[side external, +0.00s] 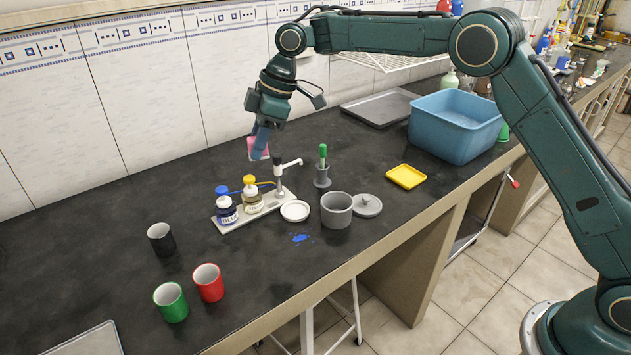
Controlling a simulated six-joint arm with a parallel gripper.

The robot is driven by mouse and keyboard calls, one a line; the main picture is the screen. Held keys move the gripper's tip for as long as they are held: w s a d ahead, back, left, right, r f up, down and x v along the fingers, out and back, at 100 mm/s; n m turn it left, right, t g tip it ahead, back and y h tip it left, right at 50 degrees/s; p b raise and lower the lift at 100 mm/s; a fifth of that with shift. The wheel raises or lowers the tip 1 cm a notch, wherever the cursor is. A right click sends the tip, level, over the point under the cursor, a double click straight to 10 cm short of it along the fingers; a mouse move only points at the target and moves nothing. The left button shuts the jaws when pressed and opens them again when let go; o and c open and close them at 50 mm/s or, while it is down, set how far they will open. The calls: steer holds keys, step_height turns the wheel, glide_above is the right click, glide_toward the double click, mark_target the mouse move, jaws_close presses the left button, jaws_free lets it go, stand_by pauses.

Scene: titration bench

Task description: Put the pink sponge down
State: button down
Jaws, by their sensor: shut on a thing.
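The pink sponge (257,149) is held in my gripper (261,140), above the back of the dark bench. My gripper points down and is shut on it. One blue finger covers part of the sponge. A blue spill (299,238) is on the bench near the front edge.
A white rack (235,218) holds blue- and yellow-capped bottles. A grey pot (336,211), its lid (367,205) and a green-handled brush (322,165) stand nearby. Black (161,238), red (209,283) and green (171,302) cups stand left. A blue basin (455,126) is right.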

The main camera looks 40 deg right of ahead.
mark_target(262, 230)
step_height(262, 230, down, 20)
steer(key=shift+r, duration=0.1)
stand_by(1.0)
steer(key=c, duration=1.1)
jaws_free()
steer(key=shift+f, duration=0.2)
steer(key=v, duration=1.2)
steer(key=shift+s+d+r, duration=0.1)
steer(key=shift+r, duration=0.05)
